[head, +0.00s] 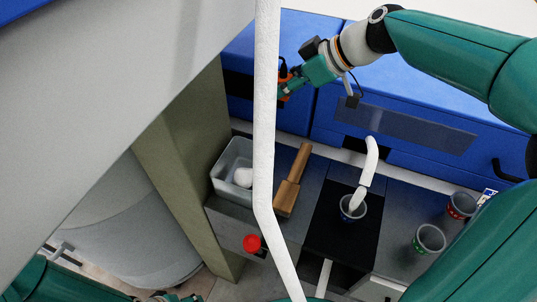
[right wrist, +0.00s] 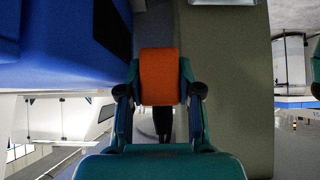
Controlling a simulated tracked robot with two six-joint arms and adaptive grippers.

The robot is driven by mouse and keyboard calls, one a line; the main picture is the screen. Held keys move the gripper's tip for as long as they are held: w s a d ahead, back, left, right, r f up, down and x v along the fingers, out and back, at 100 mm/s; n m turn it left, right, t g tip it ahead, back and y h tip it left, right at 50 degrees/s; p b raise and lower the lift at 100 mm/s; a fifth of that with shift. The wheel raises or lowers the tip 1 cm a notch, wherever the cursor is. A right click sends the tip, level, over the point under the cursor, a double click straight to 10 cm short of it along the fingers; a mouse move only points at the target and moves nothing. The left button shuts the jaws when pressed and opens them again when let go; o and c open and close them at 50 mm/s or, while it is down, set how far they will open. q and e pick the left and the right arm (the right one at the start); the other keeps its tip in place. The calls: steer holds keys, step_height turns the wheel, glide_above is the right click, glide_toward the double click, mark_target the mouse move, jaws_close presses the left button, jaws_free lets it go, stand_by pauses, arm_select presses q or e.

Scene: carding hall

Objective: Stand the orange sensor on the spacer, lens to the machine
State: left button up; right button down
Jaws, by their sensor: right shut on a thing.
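The orange sensor (right wrist: 158,77) sits between the fingers of my right gripper (right wrist: 160,96), which is shut on it. In the head view my right gripper (head: 288,86) holds it in front of the blue machine (head: 410,85), with small orange parts showing. A white pole (head: 265,110) partly hides the gripper and sensor there. I cannot make out the lens or which way it faces. I cannot pick out the spacer in either view. Only small teal parts, perhaps of my left gripper (head: 168,297), show at the bottom edge of the head view.
An olive post (head: 180,150) stands left of the machine. Below are a grey bin (head: 219,185) with white stuff, a wooden-handled tool (head: 292,180), a red button (head: 252,243) and several cups, one (head: 430,239) at right. A white strand (head: 370,160) enters one cup.

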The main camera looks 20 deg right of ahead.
steer(key=b, duration=0.1)
glide_above(281, 154)
step_height(281, 154, down, 15)
steer(key=shift+f, duration=0.1)
steer(key=shift+f+b, duration=0.55)
steer(key=shift+f, duration=1.55)
steer(key=shift+f, duration=0.15)
steer(key=c, duration=0.8)
jaws_free()
steer(key=shift+d+r, duration=0.1)
steer(key=shift+r, duration=0.15)
